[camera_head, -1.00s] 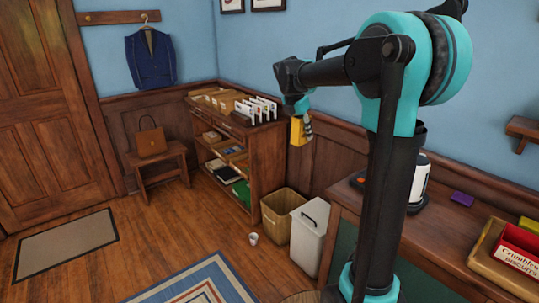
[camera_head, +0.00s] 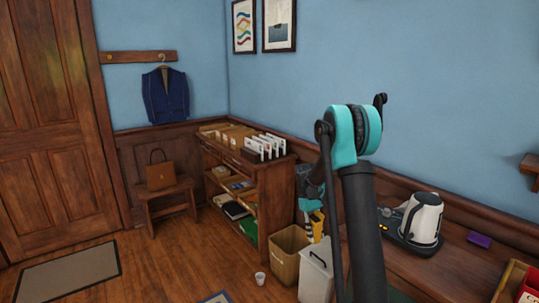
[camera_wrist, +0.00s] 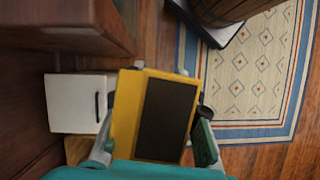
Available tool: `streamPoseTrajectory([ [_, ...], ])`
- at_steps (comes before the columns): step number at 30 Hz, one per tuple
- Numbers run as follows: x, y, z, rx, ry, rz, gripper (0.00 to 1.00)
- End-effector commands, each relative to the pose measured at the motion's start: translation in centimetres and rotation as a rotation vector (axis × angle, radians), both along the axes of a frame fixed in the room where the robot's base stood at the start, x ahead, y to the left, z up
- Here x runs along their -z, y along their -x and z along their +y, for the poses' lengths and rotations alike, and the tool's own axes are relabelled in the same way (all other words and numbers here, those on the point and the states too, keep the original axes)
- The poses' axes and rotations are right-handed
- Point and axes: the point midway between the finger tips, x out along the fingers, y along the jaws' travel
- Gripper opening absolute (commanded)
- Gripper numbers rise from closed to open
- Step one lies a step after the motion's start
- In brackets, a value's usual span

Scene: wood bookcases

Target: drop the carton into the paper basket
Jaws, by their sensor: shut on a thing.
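The carton (camera_head: 317,226) is yellow, with a dark panel on the face seen in the wrist view (camera_wrist: 165,112). My gripper (camera_head: 315,212) is shut on it, with a finger on each side in the wrist view (camera_wrist: 152,142). The paper basket (camera_head: 286,262) is an open tan bin on the floor beside the bookcase. In the head view, the carton hangs above and to the right of the basket's opening, near the white bin. In the wrist view only a tan strip of the basket (camera_wrist: 78,150) shows, and the carton and gripper hide the rest.
A white lidded bin (camera_head: 315,275) stands right beside the basket. The bookcase (camera_head: 276,200) stands behind to the left, and a sideboard with a kettle (camera_head: 423,220) to the right. A white cup (camera_head: 260,279) is on the floor. Open floor lies to the left.

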Motion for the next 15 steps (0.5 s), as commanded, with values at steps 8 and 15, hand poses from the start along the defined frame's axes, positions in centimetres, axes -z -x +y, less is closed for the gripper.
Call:
streamPoseTrajectory([
  [8, 5.4, 2.4, -0.5, 0.382, 0.001, -0.001, 0.16],
  [15, 6.5, 3.0, -0.6, 0.478, 0.002, -0.002, 0.16],
])
